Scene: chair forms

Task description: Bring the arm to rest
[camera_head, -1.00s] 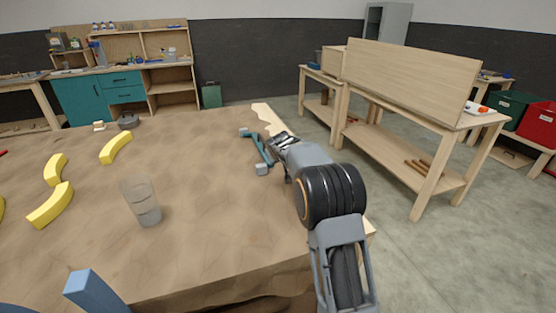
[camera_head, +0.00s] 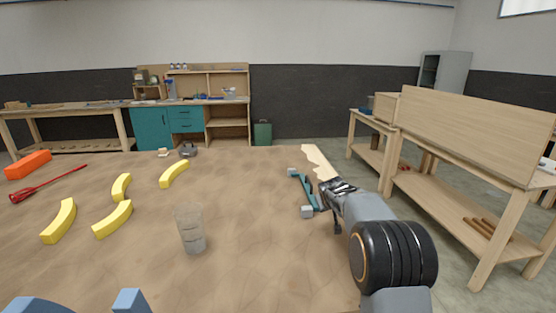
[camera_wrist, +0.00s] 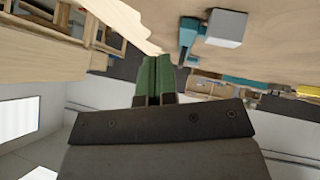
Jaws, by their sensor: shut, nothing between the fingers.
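My gripper (camera_head: 327,184) is at the right edge of the brown table (camera_head: 250,240) in the head view, at the end of my outstretched arm. In the wrist view its two green fingers (camera_wrist: 155,75) are together with nothing between them. A teal bar with grey ends (camera_head: 304,191) lies just left of the gripper in the head view. In the wrist view its grey end block (camera_wrist: 225,27) shows beside the fingers, apart from them. Whether the gripper touches the table edge cannot be told.
A clear glass (camera_head: 190,230) stands mid-table. Several yellow curved pieces (camera_head: 112,219), a red tool (camera_head: 48,184) and an orange block (camera_head: 28,165) lie to the left. A grey object (camera_head: 188,150) is at the far edge. A wooden workbench (camera_head: 450,195) stands beyond the right edge.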

